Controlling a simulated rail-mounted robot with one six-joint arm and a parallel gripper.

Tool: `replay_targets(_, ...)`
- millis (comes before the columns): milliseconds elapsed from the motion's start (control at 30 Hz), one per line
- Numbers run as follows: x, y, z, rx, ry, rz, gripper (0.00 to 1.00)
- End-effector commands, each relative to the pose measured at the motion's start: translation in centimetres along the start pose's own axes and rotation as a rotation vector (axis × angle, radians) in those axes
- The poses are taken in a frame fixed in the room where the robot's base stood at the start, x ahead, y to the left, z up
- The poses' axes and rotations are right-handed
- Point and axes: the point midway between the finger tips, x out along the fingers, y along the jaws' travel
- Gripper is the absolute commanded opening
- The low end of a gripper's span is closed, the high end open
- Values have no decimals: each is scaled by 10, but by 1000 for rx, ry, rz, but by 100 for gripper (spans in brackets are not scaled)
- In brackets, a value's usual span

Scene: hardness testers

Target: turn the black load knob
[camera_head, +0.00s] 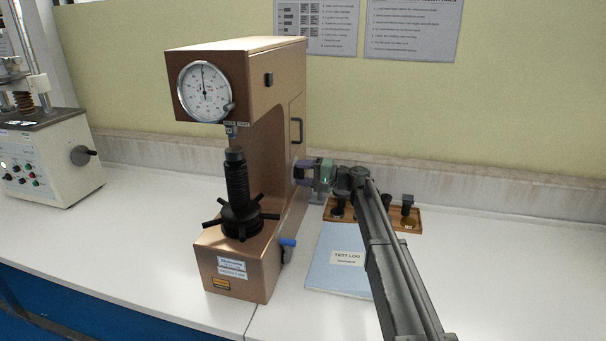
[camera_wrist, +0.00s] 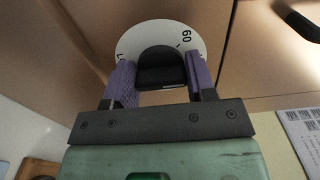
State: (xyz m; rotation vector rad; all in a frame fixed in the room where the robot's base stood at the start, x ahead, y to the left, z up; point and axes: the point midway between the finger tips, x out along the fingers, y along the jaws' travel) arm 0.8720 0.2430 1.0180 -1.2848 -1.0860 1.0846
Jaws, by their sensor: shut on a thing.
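The black load knob (camera_wrist: 160,66) sits on a white dial plate (camera_wrist: 187,32) marked with numbers, "60" among them, on the side of the bronze hardness tester (camera_head: 270,120). My gripper (camera_wrist: 162,80) is at the knob, with one purple finger on each side of it, shut on it. The fingers cover part of the dial plate's edge in the wrist view.
A wooden tray (camera_head: 408,228) with small dark pieces stands behind my arm. A light blue test log (camera_head: 335,262) lies on the bench beside the tester. A blue-tipped lever (camera_head: 287,243) juts from the tester's lower side. Another tester (camera_head: 50,160) stands at far left.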

Motion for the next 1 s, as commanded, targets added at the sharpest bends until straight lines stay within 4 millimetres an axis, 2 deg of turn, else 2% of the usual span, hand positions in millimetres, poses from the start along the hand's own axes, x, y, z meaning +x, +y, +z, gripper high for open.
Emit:
replay_targets(100,0,0,0,1,-1,1,27)
replay_targets(133,0,0,0,1,-1,1,53)
replay_targets(300,0,0,0,1,0,0,77)
replay_targets(533,0,0,0,1,0,0,77)
replay_targets(667,-11,0,0,1,0,0,77)
replay_targets(1000,-90,0,0,1,1,0,77)
